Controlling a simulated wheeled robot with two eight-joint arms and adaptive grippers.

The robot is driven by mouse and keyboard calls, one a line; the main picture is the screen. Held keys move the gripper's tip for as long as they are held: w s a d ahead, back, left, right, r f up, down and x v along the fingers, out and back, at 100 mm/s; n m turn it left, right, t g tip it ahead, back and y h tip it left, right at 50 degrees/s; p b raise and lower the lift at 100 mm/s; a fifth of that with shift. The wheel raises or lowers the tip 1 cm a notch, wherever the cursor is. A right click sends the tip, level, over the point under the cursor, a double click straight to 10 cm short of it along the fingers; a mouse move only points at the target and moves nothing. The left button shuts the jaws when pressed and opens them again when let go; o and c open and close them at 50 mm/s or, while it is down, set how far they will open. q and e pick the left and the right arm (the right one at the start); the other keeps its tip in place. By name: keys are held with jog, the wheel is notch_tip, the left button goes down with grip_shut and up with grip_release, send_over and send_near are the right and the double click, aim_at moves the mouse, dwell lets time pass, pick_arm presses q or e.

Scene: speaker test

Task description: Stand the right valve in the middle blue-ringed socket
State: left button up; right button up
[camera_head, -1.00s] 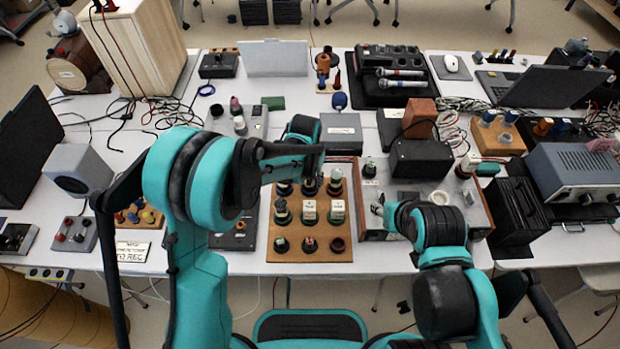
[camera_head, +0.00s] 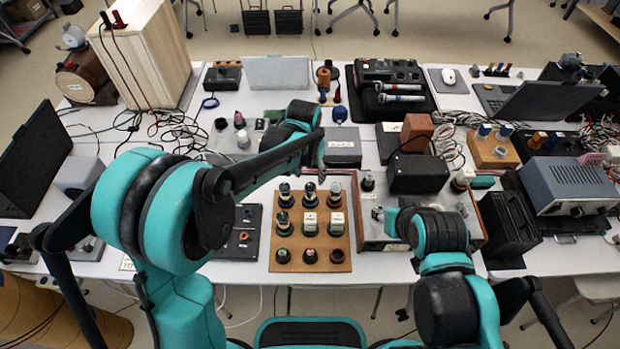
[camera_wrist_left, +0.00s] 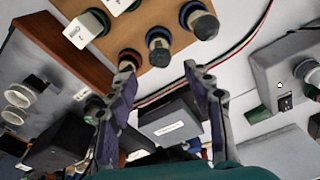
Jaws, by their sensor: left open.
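A wooden socket board (camera_head: 296,240) lies on the table in the head view with dark valves and white-boxed parts in rows. In its back row a middle valve (camera_head: 309,191) and a right valve (camera_head: 335,192) stand upright; their ring colours are too small to read. In the left wrist view the board (camera_wrist_left: 165,75) is upside down, with a blue ring under one dark valve (camera_wrist_left: 200,22). My left gripper (camera_head: 319,150) is behind the board; its spread fingers (camera_wrist_left: 158,72) hold nothing. One finger partly hides a red-ringed socket (camera_wrist_left: 128,57).
An amplifier chassis (camera_head: 368,232) with a wooden side stands just right of the board, bearing a small dark valve (camera_head: 367,181) and a black box (camera_head: 420,171). A grey box (camera_head: 342,150) lies behind the board. A dark panel (camera_head: 222,240) lies to its left.

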pick_arm(q)
jog(key=shift+s+a+r, duration=0.15)
jog(key=shift+a+r, duration=0.05)
jog(key=shift+r, duration=0.65)
jog(key=s+a+r+n+t, duration=0.2)
jog(key=s+a+r+t, duration=0.1)
jog(key=s+a+r, duration=0.6)
jog(key=s+a+n+t, duration=0.2)
jog(key=s+a+t, duration=0.1)
jog(key=s+a, duration=0.5)
jog(key=shift+s+y, duration=0.3)
jog(key=shift+s, duration=0.2)
